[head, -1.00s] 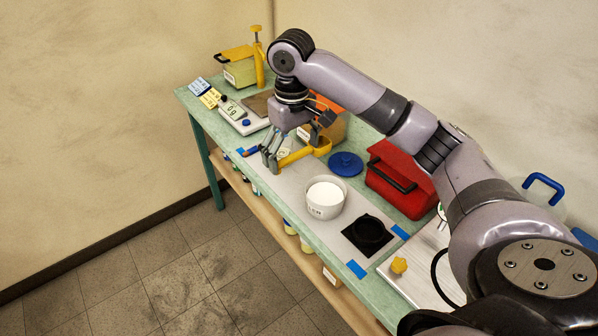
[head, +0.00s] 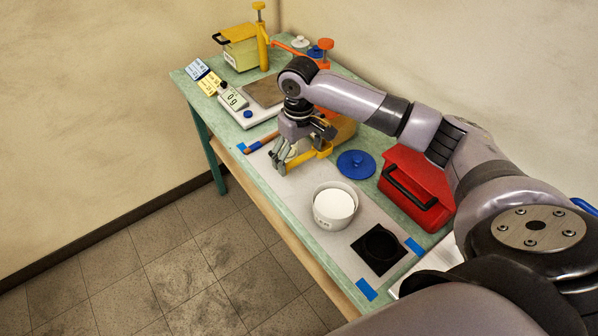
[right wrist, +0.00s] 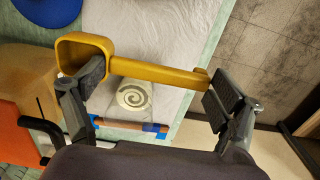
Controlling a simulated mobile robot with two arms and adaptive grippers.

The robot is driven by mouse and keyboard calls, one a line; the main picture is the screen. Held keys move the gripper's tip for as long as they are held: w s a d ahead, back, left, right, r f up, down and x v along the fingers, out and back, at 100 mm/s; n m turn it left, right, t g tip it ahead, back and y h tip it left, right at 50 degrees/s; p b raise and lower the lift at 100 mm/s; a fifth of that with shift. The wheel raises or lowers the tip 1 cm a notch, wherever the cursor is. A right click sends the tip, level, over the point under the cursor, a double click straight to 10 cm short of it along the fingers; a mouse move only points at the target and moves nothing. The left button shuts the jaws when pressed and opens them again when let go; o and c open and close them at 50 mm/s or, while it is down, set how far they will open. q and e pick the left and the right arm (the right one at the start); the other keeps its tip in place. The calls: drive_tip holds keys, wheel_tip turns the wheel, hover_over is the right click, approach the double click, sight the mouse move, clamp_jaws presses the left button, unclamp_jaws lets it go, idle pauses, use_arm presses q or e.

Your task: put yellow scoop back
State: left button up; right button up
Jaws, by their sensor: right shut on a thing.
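The yellow scoop (head: 323,152) is in my right gripper (head: 288,161), above the back part of the grey mat (head: 292,190). In the right wrist view the scoop (right wrist: 155,71) spans between the fingers of my right gripper (right wrist: 155,95). Its square, hollow end is at the left finger, and its handle's tip is at the right finger. A yellow tub (head: 242,55) with a black handle and a yellow post (head: 262,48) stand at the far left end of the table. My left gripper is not in view.
An orange tub (head: 345,132) is behind my gripper. A scale (head: 243,108) and an orange post (head: 325,55) are farther back.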

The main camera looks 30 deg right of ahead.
hover_over(299, 184)
wheel_tip(299, 184, down, 4)
drive_tip(key=shift+f, duration=0.1)
wheel_tip(299, 184, down, 3)
drive_tip(key=shift+r+p, duration=0.2)
drive_tip(key=shift+p, duration=0.15)
drive_tip(key=shift+w+f, duration=0.1)
drive_tip(key=shift+f, duration=0.25)
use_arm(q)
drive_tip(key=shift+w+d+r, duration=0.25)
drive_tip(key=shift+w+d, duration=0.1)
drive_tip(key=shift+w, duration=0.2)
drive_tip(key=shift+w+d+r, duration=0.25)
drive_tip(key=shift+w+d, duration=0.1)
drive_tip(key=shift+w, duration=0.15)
use_arm(e)
drive_tip(key=shift+f, duration=0.1)
drive_tip(key=o, duration=0.7)
drive_tip(key=shift+f, duration=0.1)
drive_tip(key=shift+o, duration=0.2)
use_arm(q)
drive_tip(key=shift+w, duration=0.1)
use_arm(e)
wheel_tip(299, 184, up, 12)
drive_tip(key=shift+r+b, duration=0.2)
drive_tip(key=shift+b, duration=0.8)
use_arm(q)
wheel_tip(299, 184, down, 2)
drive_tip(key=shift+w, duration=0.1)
